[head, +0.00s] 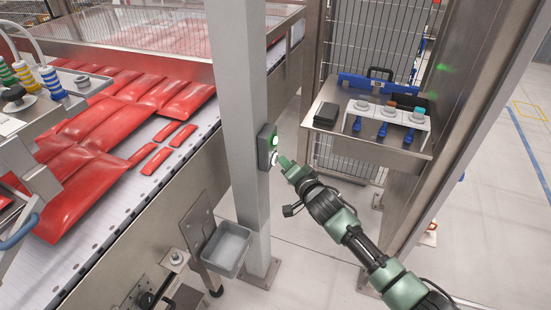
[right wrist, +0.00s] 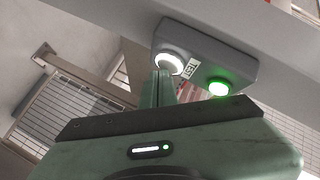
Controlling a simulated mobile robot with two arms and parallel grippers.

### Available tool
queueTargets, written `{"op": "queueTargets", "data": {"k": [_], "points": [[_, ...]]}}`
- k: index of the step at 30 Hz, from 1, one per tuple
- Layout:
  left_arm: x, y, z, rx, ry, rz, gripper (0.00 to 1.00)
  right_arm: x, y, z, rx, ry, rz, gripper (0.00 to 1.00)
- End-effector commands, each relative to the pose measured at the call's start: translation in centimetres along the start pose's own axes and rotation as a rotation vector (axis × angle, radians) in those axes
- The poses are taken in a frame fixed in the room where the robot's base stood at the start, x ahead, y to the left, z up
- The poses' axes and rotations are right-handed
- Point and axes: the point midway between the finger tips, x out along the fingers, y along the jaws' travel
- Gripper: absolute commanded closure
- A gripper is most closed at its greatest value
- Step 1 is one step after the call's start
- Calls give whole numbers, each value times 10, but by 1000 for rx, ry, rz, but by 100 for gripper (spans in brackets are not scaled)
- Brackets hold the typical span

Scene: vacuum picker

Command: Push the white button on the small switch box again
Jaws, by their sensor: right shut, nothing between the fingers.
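The small switch box (head: 264,150) is a dark grey box on the side of the grey upright post. In the right wrist view the switch box (right wrist: 207,50) shows a white button (right wrist: 170,62) with a bright ring, a small label and a lit green lamp (right wrist: 218,88). My right gripper (head: 283,162) is shut and empty, its tips right at the white button. In the right wrist view the gripper tips (right wrist: 163,76) overlap the button's lower edge. I cannot tell whether they touch or press it. My left gripper is not in view.
The grey post (head: 241,110) stands beside a conveyor (head: 100,235) with several red packs. A grey bin (head: 228,250) hangs low by the post. A metal shelf (head: 335,138) with blue-handled tools is at the right. Open floor lies further right.

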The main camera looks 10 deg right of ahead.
Motion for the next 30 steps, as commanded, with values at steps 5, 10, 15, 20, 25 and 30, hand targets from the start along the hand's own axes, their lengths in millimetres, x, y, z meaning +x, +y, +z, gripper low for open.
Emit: {"op": "queueTargets", "data": {"k": [5, 10, 15, 20, 25, 30], "points": [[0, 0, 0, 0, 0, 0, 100, 4, -4, 3, 1, 0, -1, 100], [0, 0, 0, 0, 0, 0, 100, 4, -4, 3, 0, 0, -1, 100], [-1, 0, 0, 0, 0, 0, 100, 4, -4, 3, 0, 0, -2, 100], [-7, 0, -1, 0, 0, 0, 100, 0, -2, 0, 2, -1, 0, 100], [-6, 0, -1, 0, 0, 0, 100, 0, 0, 0, 0, -1, -2, 100], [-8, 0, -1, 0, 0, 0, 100, -2, 1, -1, 0, 0, -1, 100]]}}
